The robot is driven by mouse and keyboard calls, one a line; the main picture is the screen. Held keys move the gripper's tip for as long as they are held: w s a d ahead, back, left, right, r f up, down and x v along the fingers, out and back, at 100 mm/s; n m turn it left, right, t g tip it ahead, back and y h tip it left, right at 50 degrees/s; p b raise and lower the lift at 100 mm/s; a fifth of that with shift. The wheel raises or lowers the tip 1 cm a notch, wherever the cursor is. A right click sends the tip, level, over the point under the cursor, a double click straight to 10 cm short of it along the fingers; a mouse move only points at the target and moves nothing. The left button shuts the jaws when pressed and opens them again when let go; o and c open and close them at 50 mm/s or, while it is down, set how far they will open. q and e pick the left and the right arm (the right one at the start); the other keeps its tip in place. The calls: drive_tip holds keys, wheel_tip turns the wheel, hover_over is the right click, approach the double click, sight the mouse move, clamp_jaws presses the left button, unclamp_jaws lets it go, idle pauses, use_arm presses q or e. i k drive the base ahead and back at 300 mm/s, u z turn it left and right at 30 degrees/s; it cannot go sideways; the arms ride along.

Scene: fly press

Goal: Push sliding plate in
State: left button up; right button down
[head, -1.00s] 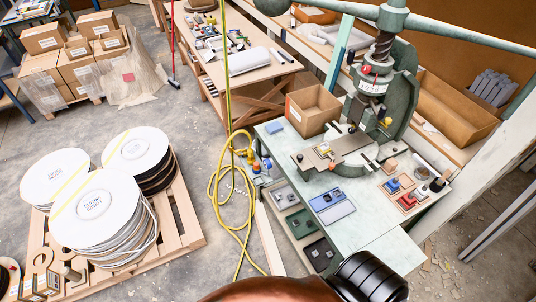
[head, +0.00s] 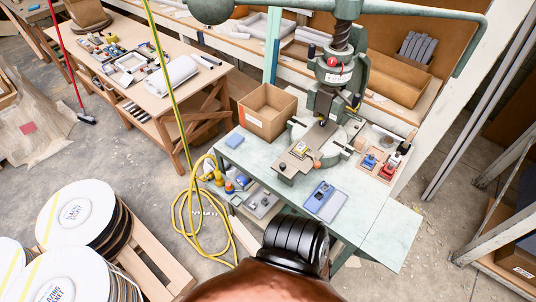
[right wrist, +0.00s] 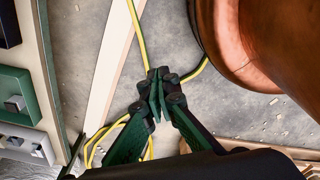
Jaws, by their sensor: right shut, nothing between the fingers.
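The green fly press (head: 355,75) stands on the pale green workbench (head: 262,160) in the head view. Its grey-brown sliding plate (head: 305,148) sticks out from under the ram towards the front left. A dark knob (head: 283,167) is at the plate's outer end, and small yellow and orange pieces are near its middle. My right gripper (right wrist: 160,90) shows in the right wrist view, shut and empty, above the concrete floor beside the bench. It is apart from the plate, which does not show in that view. My left gripper is not in view.
A cardboard box (head: 268,112) stands left of the press. A blue case (head: 326,201) lies on the bench's front part, and red and blue blocks (head: 370,162) sit at right. Yellow hose (head: 184,215) coils on the floor beside the bench. Stacked discs (head: 75,212) stand on a pallet at left.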

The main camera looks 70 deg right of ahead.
sight(288, 164)
drive_tip(key=i, duration=0.35)
drive_tip(key=z, duration=0.8)
